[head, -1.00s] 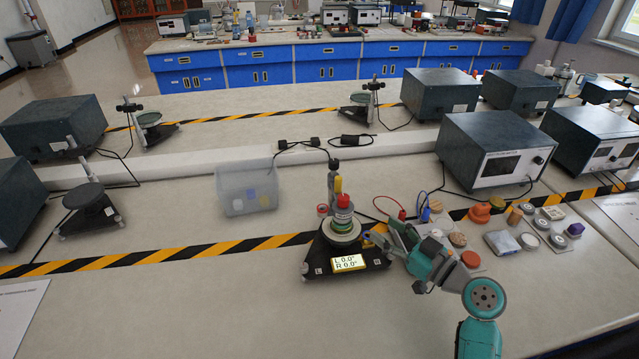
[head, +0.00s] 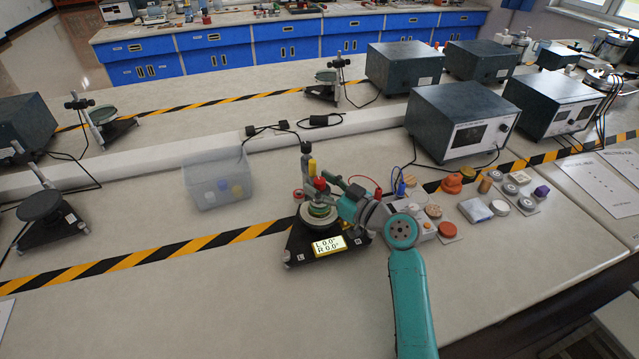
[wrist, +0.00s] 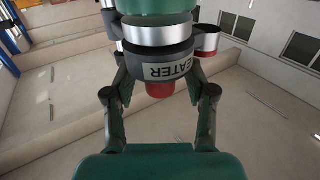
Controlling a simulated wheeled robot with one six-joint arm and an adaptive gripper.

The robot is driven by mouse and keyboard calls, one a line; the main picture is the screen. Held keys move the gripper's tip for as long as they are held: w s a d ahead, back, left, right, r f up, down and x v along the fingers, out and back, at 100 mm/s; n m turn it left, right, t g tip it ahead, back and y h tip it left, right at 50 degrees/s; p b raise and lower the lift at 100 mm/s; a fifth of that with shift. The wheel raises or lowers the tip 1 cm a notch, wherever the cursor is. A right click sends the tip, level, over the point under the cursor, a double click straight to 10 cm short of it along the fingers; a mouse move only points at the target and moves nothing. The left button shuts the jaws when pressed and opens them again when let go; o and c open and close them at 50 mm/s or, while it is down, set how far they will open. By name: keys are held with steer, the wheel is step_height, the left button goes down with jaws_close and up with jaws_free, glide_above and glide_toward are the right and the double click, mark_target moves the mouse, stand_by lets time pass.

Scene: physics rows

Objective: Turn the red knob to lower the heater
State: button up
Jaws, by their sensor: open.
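The heater is a small stacked unit with a green body (head: 321,210) on a black triangular base (head: 299,246). In the wrist view the red knob (wrist: 160,90) shows below a dark collar (wrist: 160,66) with an upside-down label, partly covered, reading "EATER". My gripper (wrist: 156,68) is open, with one finger on each side of the collar and knob. I cannot tell whether either finger touches. In the head view my gripper (head: 333,186) reaches the stack from the right and hides part of it.
A yellow display (head: 329,246) on the base reads L 0.0°, R 0.0°. A clear bin (head: 217,180) stands to the left. Loose pucks and samples (head: 476,210) lie to the right, near a grey instrument box (head: 462,122). The bench front is clear.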

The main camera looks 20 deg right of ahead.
steer(key=shift+w+a, duration=0.15)
steer(key=shift+w, duration=0.1)
jaws_close()
